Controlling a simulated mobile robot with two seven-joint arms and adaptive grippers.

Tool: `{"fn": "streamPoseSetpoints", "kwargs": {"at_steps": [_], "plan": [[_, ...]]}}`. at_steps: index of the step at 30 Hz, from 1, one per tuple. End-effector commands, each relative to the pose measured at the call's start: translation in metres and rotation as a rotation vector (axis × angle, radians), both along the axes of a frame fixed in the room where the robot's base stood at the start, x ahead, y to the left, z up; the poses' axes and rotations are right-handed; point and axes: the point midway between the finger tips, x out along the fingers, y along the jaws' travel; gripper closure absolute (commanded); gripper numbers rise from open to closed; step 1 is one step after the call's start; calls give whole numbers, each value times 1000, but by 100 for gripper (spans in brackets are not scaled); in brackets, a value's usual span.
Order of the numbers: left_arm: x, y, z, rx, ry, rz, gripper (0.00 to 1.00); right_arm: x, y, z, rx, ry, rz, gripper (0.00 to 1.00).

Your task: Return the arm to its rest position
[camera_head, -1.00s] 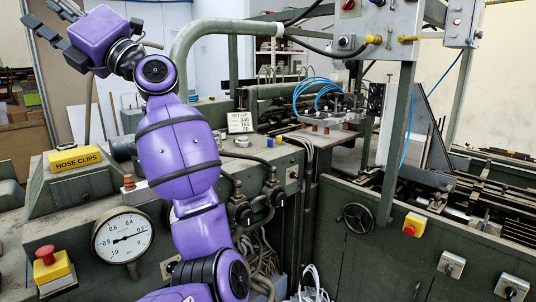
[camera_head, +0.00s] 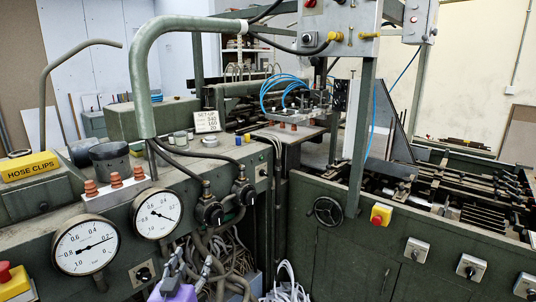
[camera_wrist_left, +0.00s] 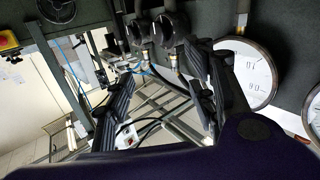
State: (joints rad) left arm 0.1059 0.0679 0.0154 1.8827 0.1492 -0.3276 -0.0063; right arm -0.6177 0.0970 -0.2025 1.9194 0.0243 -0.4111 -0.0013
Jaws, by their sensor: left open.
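My left gripper (camera_head: 188,262) is at the bottom of the head view, low in front of the green machine (camera_head: 335,245). Only its dark fingers and part of the purple wrist show there; the rest of the arm is out of frame. In the left wrist view the gripper (camera_wrist_left: 160,80) has its two dark fingers wide apart with nothing held between them. Hoses and metal framing show beyond the fingers. My right gripper is not in view.
Two white gauges (camera_head: 85,248) (camera_head: 157,213) and a red-and-yellow button (camera_head: 13,281) are left of the gripper. Loose hoses and cables (camera_head: 215,245) hang close behind it. A bent green pipe (camera_head: 142,85) rises above the panel. A handwheel (camera_head: 327,210) sits to the right.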

Motion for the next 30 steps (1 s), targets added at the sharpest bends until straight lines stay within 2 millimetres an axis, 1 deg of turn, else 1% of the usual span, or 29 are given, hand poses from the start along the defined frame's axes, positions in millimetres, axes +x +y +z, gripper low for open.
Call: {"fn": "streamPoseSetpoints", "kwargs": {"at_steps": [1, 2, 3, 5, 6, 8, 9, 11, 12, 14, 15, 18, 21, 24, 30], "plan": [[-22, -1, -37, 24, 75, -2, 49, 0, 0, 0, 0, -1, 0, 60], [-34, -3, -57, 37, 116, -5, 49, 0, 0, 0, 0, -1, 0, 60], [-52, -4, -82, 54, 170, -8, 49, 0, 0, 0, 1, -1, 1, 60], [-81, -7, -118, 76, 248, -14, 49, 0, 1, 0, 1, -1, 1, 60], [-102, -9, -141, 91, 298, -18, 49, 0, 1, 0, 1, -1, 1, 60], [-136, -11, -172, 107, 369, -25, 49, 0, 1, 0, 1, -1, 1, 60], [-160, -13, -192, 115, 415, -29, 49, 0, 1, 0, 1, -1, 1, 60], [-197, -16, -219, 119, 479, -36, 49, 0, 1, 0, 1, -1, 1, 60], [-221, -17, -235, 118, 521, -38, 49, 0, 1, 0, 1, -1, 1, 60], [-255, -19, -256, 111, 580, -41, 49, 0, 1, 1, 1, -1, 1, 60], [-276, -19, -267, 108, 615, -40, 49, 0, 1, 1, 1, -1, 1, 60], [-319, -16, -288, 101, 686, -33, 49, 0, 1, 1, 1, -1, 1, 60], [-344, -11, -299, 98, 728, -22, 49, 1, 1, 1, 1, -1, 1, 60], [-356, -9, -303, 97, 746, -16, 49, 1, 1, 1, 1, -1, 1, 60], [-357, -8, -304, 96, 749, -15, 49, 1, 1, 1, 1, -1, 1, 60]]}}
